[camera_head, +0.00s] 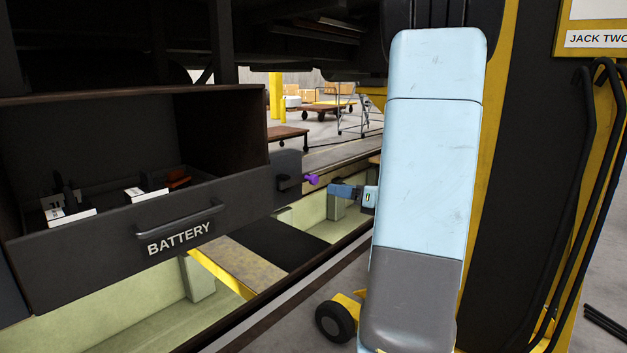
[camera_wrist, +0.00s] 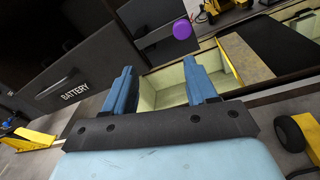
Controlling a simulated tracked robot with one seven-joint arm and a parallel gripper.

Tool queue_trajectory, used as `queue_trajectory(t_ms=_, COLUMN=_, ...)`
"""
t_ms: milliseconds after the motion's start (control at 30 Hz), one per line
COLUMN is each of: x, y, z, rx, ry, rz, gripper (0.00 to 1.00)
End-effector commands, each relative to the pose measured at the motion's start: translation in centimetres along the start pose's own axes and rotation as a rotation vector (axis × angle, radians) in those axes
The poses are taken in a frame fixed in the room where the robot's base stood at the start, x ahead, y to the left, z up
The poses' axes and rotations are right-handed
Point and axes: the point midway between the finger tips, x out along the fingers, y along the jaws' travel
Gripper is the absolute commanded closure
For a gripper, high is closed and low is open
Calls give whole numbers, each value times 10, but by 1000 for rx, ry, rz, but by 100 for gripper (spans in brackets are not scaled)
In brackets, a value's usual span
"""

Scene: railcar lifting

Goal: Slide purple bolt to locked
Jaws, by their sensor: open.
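The purple bolt (camera_head: 312,180) sticks out to the right from a dark bracket (camera_head: 288,172) on the right side of the battery box. In the wrist view its round purple knob (camera_wrist: 182,29) shows at the upper middle, beyond my fingertips and apart from them. My gripper (camera_head: 338,190) is just right of the bolt in the head view, with a small gap between them. In the wrist view my gripper (camera_wrist: 158,72) has its two blue fingers spread wide, with nothing between them. How far the bolt is slid cannot be told.
The open battery drawer (camera_head: 200,215) with its handle (camera_head: 180,219) is at the left. A pale green pit (camera_head: 130,320) lies below. A yellow-and-black jack (camera_head: 530,180) stands at the right, behind my arm. A yellow wheeled part (camera_head: 338,320) is on the floor.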

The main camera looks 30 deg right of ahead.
Motion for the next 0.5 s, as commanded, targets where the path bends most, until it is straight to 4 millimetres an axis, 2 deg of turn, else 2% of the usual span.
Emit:
queue_trajectory(t_ms=33, x=-6, y=-13, z=0, rx=34, ry=-28, rz=-30, gripper=43)
queue_trajectory(t_ms=100, x=-11, y=-24, z=2, rx=66, ry=-58, rz=-57, gripper=43)
queue_trajectory(t_ms=233, x=-12, y=-32, z=4, rx=90, ry=-82, rz=-76, gripper=43)
queue_trajectory(t_ms=367, x=1, y=-33, z=5, rx=90, ry=-82, rz=-75, gripper=43)
queue_trajectory(t_ms=500, x=24, y=-34, z=6, rx=89, ry=-81, rz=-73, gripper=43)
